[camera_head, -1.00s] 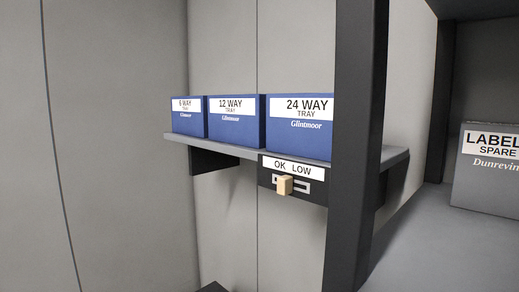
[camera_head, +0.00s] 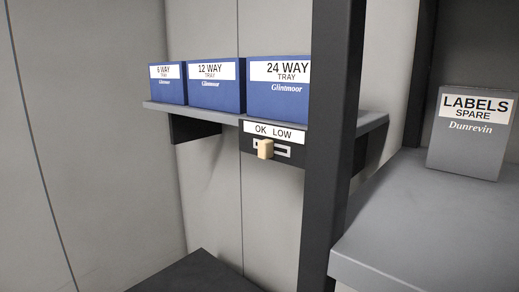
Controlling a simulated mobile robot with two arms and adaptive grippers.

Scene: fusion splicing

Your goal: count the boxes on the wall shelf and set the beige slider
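Three blue boxes stand in a row on the grey wall shelf (camera_head: 220,115): a 6 WAY tray box (camera_head: 168,90), a 12 WAY tray box (camera_head: 215,97) and a 24 WAY tray box (camera_head: 277,100). The dark post covers the shelf beyond the 24 WAY box, so anything right behind it is hidden. Under the shelf's front edge is a dark plate labelled OK LOW (camera_head: 274,132). Its beige slider (camera_head: 265,149) sits at the left part of the pale slot, under OK. Neither of my grippers is in view.
A dark upright post (camera_head: 331,120) stands in front of the shelf's right part. At right, a grey LABELS SPARE box (camera_head: 470,150) stands on a grey surface (camera_head: 410,235). A dark flat surface (camera_head: 195,275) lies low in front of the wall.

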